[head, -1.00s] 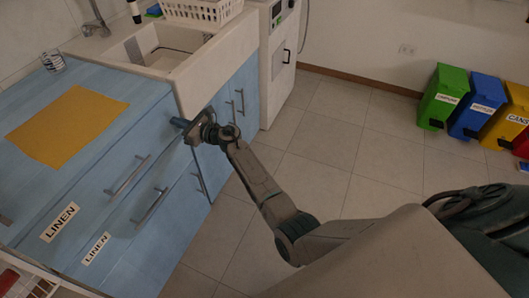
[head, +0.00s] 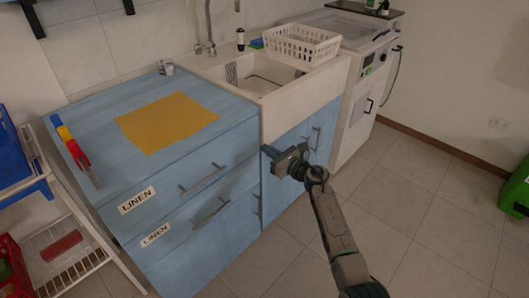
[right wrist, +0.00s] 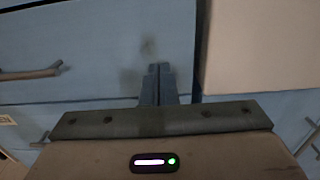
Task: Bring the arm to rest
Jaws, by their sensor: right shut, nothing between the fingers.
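My right gripper (head: 270,153) is near the right front corner of the blue cabinet (head: 240,135), in front of the sink unit. In the right wrist view its two blue fingers (right wrist: 158,84) are together with nothing between them. The fingertips point at the blue cabinet front (right wrist: 110,45); I cannot tell whether they touch it. My right arm (head: 335,230) reaches up from the bottom right. My left gripper is not in view.
An orange mat (head: 167,121) and a small striped cup (head: 166,67) are on the blue counter. Drawer handles (head: 203,177) stick out from the front. A white basket (head: 300,44) sits by the sink. A white wire rack (head: 75,250) stands at left.

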